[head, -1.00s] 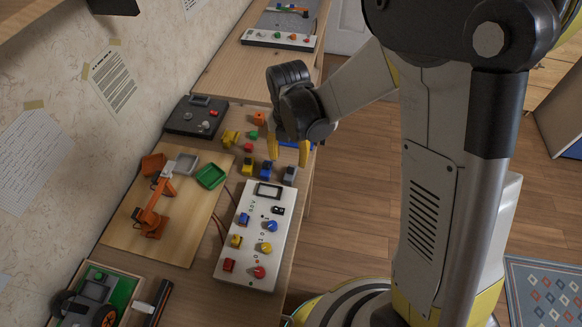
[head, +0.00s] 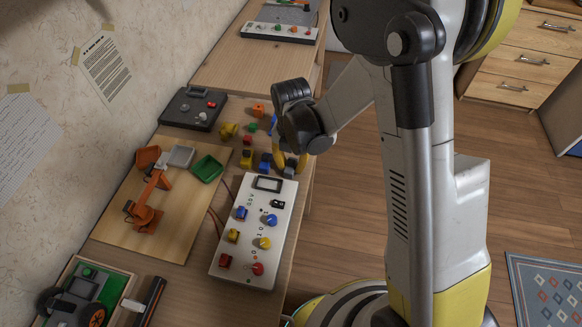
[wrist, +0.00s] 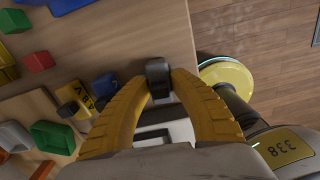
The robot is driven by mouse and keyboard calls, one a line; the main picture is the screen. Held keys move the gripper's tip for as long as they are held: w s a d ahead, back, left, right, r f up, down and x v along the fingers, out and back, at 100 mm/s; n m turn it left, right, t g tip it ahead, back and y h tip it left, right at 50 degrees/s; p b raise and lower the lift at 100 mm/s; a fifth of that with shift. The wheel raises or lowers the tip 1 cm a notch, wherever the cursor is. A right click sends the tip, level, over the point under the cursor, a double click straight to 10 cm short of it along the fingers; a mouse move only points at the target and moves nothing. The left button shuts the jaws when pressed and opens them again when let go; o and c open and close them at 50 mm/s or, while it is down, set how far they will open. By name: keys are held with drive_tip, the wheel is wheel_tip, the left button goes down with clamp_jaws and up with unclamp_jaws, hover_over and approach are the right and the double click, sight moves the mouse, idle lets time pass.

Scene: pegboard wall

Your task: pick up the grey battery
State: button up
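The grey battery (head: 290,171) is at the table's right edge, a small dark block, partly hidden by my fingers in the head view. In the wrist view it is the dark block (wrist: 158,72) between my yellow fingertips. My gripper (wrist: 159,82) points down over it, its curved fingers converging on both sides and appearing to touch it. I cannot see clear space under the battery. A blue battery (head: 265,162) stands just left of it, and a yellow battery (head: 246,159) stands further left.
A white control panel (head: 245,247) with knobs lies just in front of the batteries. Small coloured blocks (head: 249,140) lie behind them. A wooden board with an orange toy arm (head: 149,200) and a green tray (head: 207,168) is to the left. Open floor lies right of the table.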

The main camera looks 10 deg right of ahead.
clamp_jaws()
drive_tip(key=shift+r, duration=0.1)
